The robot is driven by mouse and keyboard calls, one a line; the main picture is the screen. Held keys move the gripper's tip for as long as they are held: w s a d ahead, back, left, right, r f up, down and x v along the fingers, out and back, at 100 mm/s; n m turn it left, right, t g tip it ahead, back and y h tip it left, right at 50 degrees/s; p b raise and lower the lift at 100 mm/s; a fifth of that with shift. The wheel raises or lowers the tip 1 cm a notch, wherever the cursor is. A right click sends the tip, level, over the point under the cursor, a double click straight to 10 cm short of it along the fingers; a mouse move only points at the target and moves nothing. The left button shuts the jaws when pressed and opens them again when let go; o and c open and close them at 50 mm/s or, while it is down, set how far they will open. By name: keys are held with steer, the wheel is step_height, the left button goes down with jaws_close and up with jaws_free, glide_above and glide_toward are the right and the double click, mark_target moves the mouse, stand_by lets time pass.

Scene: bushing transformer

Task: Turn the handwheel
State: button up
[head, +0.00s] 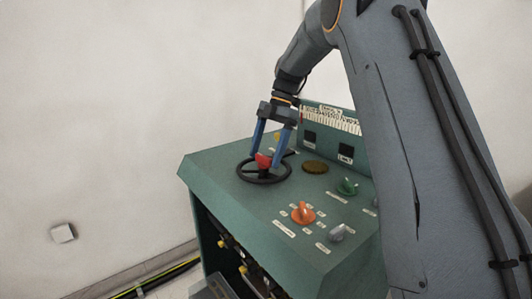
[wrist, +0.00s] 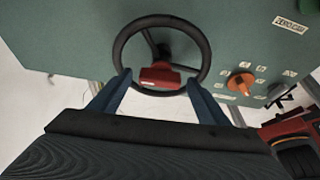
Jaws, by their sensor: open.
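The black handwheel (head: 250,176) lies on the sloped top of the green control console, near its far left corner. It has a red part (head: 264,159) on it, which also shows in the wrist view (wrist: 160,77). My gripper (head: 272,157) points down over the wheel with its blue fingers apart. In the wrist view the fingers (wrist: 159,85) reach the near rim of the handwheel (wrist: 121,48), on either side of the red part. The red part sits between the fingers with gaps at both sides. I cannot tell whether the fingertips touch the rim.
The console top (head: 220,164) also carries an orange knob (head: 303,213), a green knob (head: 347,187), a grey knob (head: 337,233) and a round brown piece (head: 315,167). A raised panel with dark gauges (head: 346,152) stands behind. A white wall with a small box (head: 63,233) is at left.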

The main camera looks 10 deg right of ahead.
steer(key=b+v, duration=0.1)
steer(key=v, duration=0.7)
